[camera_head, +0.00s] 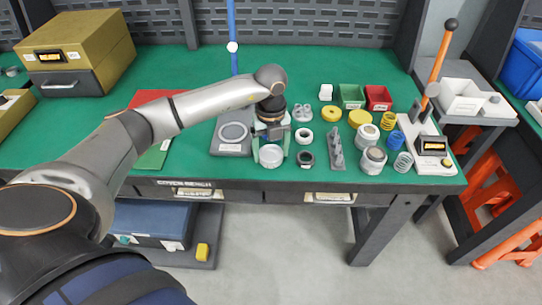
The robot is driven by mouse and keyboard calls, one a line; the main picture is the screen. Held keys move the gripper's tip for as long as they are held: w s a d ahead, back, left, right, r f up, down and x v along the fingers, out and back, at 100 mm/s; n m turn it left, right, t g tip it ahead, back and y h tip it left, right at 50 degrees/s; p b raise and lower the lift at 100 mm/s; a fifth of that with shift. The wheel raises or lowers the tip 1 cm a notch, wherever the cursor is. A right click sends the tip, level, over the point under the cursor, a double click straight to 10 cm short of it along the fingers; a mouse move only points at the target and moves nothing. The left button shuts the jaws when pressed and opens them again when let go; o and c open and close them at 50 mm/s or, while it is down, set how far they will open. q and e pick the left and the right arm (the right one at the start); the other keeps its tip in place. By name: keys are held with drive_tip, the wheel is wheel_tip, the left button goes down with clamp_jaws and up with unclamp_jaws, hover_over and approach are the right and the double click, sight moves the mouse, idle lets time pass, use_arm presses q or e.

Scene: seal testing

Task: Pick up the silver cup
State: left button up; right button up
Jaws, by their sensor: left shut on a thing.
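The silver cup (271,159) is a short round metal cup near the front edge of the green bench, left of the small parts. My left gripper (271,150) points down at it, with its pale green fingers on either side of the cup. The gripper is shut on the cup. The cup appears upright; whether it touches the bench cannot be told. The wrist hides what lies just behind the cup. My right gripper does not show.
A grey plate with a ring (233,131) stands just left of the gripper. Rings (304,136), a grey pin rack (337,152) and metal cylinders (373,160) stand close on the right. Green (351,95) and red bins (378,97) are behind.

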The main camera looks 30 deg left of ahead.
use_arm(q)
drive_tip(key=c, duration=0.6)
drive_tip(key=shift+r, duration=0.1)
